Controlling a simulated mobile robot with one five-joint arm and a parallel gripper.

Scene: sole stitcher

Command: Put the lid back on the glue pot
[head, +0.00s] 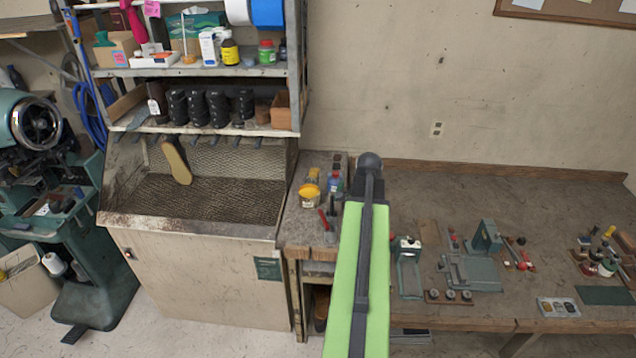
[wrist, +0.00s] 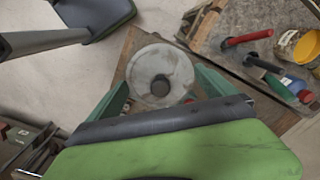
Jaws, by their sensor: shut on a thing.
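A round grey lid (wrist: 150,62) with a dark centre shows in the wrist view. My gripper (wrist: 162,84) is shut on it, with one green finger at each side of its rim. In the head view my own arm hides the gripper and the lid. The glue pot appears to be the yellow pot with a white label (head: 309,196) on the small bench left of my arm. It also shows at the right edge of the wrist view (wrist: 309,46), partly cut off and apart from the lid.
Red-handled (wrist: 248,37) and black-handled tools lie near the pot. A blue bottle (head: 335,181) stands beside it. A grey dust cabinet (head: 200,270) is to the left. The long workbench (head: 430,190) at right carries jigs and small tools, with bare room at its back.

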